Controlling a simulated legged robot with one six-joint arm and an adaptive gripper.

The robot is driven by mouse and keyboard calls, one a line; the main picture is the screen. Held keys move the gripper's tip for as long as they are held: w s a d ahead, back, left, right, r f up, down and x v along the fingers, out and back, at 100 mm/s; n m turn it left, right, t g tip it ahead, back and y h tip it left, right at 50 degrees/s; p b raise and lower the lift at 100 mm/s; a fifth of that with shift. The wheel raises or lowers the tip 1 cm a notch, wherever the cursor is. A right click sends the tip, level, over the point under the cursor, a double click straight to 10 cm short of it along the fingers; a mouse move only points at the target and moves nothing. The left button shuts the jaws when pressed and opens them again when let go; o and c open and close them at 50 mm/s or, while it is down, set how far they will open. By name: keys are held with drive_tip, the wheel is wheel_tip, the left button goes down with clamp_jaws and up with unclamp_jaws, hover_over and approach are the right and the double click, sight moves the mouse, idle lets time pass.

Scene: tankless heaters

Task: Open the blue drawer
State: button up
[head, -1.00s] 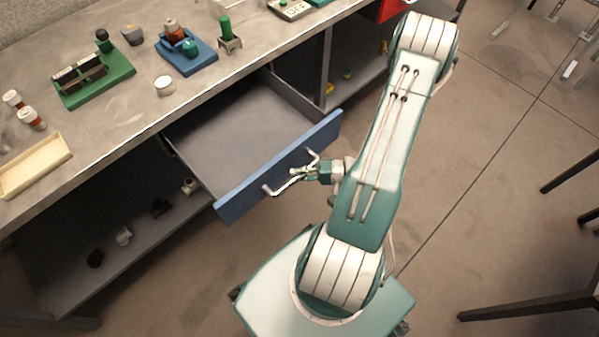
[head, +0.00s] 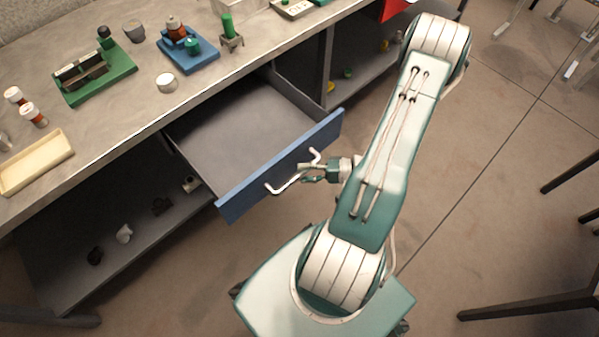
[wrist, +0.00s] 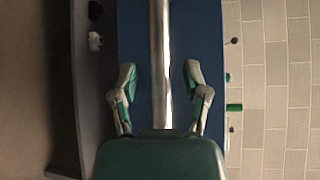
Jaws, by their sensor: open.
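The blue drawer (head: 243,188) is pulled well out from under the counter, and its grey inside (head: 235,135) looks empty. A white bar handle (head: 284,187) is fixed to its blue front. My gripper (head: 305,173) is open in front of the drawer, close to the handle. In the wrist view the blue front (wrist: 140,45) fills the middle, and the handle (wrist: 160,60) runs between the two spread fingers of my gripper (wrist: 160,85). Both fingers are apart from the bar there.
The counter (head: 110,120) carries a green tray (head: 115,85), a blue tray (head: 200,58), a cream tray (head: 40,165) and a white cup (head: 166,83). Small items stand on the lower shelf (head: 140,240). Stool legs (head: 530,308) stand at the right; the floor between is clear.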

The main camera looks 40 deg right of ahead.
drive_tip(key=v, duration=1)
drive_tip(key=shift+s+a, duration=0.1)
drive_tip(key=w+a+r+n+g+h, duration=0.35)
drive_tip(key=a+r+g, duration=0.2)
drive_tip(key=r, duration=0.25)
drive_tip(key=w+a+r+n+g+h, duration=0.2)
drive_tip(key=w+a+r+n+g, duration=0.3)
drive_tip(key=r, duration=0.3)
drive_tip(key=s+a+r+n+t+h, duration=0.1)
drive_tip(key=s+a+r+t+h, duration=0.2)
drive_tip(key=a+r, duration=0.9)
wheel_tip(320, 180, up, 3)
drive_tip(key=t+h, duration=0.2)
drive_tip(key=h, duration=0.1)
drive_tip(key=shift+n+h, duration=0.35)
drive_tip(key=shift+s+d, duration=0.1)
